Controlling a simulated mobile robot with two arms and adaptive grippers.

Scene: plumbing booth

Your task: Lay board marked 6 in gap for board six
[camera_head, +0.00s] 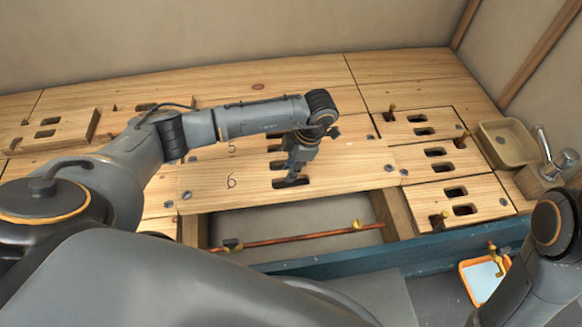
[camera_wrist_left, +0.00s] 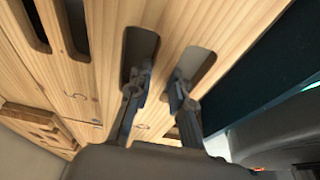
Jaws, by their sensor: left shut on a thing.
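The board marked 6 (camera_head: 215,195) is a pale wooden plank with hand slots, lying roughly level beside the number 5 board (camera_head: 215,150). Its "6" faces up. My left gripper (camera_head: 291,181) is over its slots and shut on it; in the left wrist view, the fingers (camera_wrist_left: 160,88) reach into two slots of a wooden board (camera_wrist_left: 195,30), with the wood strip between them. The open gap (camera_head: 290,222) lies along the near edge of board 6, with a copper pipe (camera_head: 290,238) inside it. I cannot tell whether board 6 is resting or slightly raised. My right gripper is out of view.
Slotted boards (camera_head: 425,165) with brass fittings lie right of the gap, and a loose slotted board (camera_head: 70,128) is at the left. A teal beam (camera_head: 330,262) runs along the front. A tan basin (camera_head: 510,142) and an orange-rimmed tray (camera_head: 480,280) are at the right.

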